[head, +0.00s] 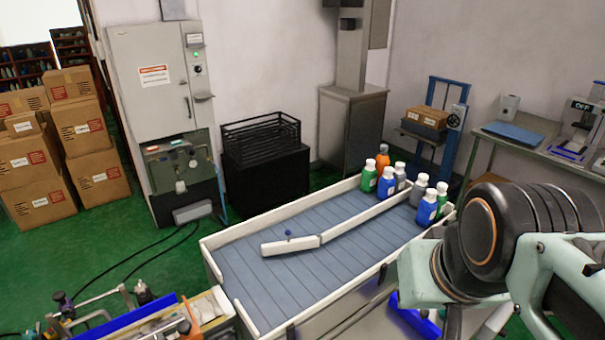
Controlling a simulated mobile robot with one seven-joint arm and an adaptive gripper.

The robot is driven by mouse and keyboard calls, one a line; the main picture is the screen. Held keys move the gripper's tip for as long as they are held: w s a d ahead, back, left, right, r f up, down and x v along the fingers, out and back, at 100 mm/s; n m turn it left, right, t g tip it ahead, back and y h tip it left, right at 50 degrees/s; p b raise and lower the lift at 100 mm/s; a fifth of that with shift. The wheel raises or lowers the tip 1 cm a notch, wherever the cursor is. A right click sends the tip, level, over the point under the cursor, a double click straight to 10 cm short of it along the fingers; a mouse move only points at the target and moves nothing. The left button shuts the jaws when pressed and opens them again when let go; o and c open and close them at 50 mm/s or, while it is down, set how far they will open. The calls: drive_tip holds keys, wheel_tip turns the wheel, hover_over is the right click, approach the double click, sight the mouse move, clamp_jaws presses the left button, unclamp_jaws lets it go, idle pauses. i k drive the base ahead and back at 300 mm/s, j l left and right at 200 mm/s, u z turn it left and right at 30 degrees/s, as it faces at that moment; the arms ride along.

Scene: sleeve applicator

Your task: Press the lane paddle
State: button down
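The lane paddle looks to be the short white bar (290,246) on the grey slatted conveyor bed (250,280). It sits at the near left end of a long white divider (365,216) and is angled to it. A small dark blue knob (288,233) shows just behind the bar. Several bottles with white or orange caps, including a green one (369,179) and a blue one (427,211), stand at the far right end, on both sides of the divider. My arm fills the lower right; my gripper is not in view, and nothing of mine is seen touching the paddle.
White side rails (285,211) edge the conveyor. A grey cabinet (150,100), a black crate (262,135) and a workbench (545,150) stand behind. Stacked cartons (85,140) are at the left. A cluttered tool cart (150,320) is at lower left. Green floor between is mostly open, with cables.

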sight(275, 248)
drive_tip(key=j+z, duration=0.3)
drive_tip(key=j, duration=0.5)
drive_tip(key=j+z, duration=0.3)
drive_tip(key=j, duration=0.55)
drive_tip(key=k+l, duration=0.25)
drive_tip(key=l, duration=0.15)
drive_tip(key=i+j, duration=0.2)
drive_tip(key=j, duration=0.15)
